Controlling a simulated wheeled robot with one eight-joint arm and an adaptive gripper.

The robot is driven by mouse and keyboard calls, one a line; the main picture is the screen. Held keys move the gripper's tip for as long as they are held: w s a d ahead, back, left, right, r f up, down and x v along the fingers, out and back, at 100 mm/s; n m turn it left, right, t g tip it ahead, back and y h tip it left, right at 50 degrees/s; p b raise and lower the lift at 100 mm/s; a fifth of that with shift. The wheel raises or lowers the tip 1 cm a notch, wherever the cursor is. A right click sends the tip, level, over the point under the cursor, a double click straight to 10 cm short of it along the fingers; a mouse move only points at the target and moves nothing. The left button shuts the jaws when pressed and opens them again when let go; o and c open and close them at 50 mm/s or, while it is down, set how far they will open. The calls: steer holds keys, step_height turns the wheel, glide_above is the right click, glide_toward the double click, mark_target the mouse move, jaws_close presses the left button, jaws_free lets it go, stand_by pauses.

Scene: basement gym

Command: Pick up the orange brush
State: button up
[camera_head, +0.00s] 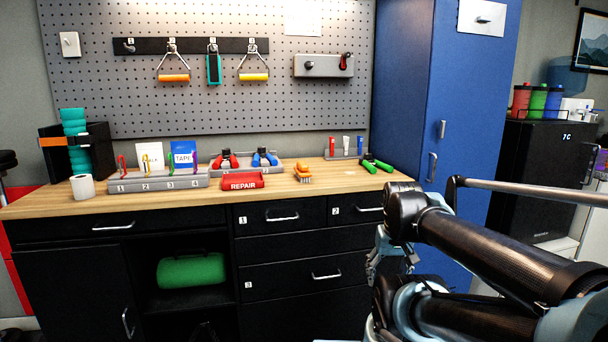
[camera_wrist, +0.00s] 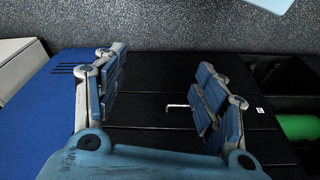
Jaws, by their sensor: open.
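The orange brush (camera_head: 304,173) is a small thing lying on the wooden workbench (camera_head: 330,185), right of the red REPAIR tray (camera_head: 242,181) and left of green-handled pliers (camera_head: 376,163). My gripper (camera_head: 385,262) hangs in front of the bench's right end, lower than the worktop and to the right of the brush. In the wrist view my gripper (camera_wrist: 162,95) has its blue-padded fingers wide apart with nothing between them. Black drawer fronts show beyond the fingers. The brush does not show in the wrist view.
A grey numbered holder (camera_head: 160,182), a white roll (camera_head: 83,187) and a grey tray with red and blue tools (camera_head: 285,166) stand on the bench. A pegboard (camera_head: 205,100) rises behind. A tall blue cabinet (camera_head: 400,90) stands at the right. The bench's front strip is clear.

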steer(key=w+a+r, duration=0.2)
steer(key=w+r, duration=0.6)
steer(key=r, duration=0.2)
step_height(320, 180, up, 25)
steer(key=n+t+y, duration=0.1)
steer(key=n+t, duration=0.1)
steer(key=n, duration=0.1)
glide_above(303, 163)
steer(key=s+d, duration=0.1)
steer(key=s, duration=0.5)
steer(key=x, duration=1.7)
steer(key=shift+w+d, duration=0.1)
steer(key=shift+w, duration=0.1)
steer(key=c, duration=1.3)
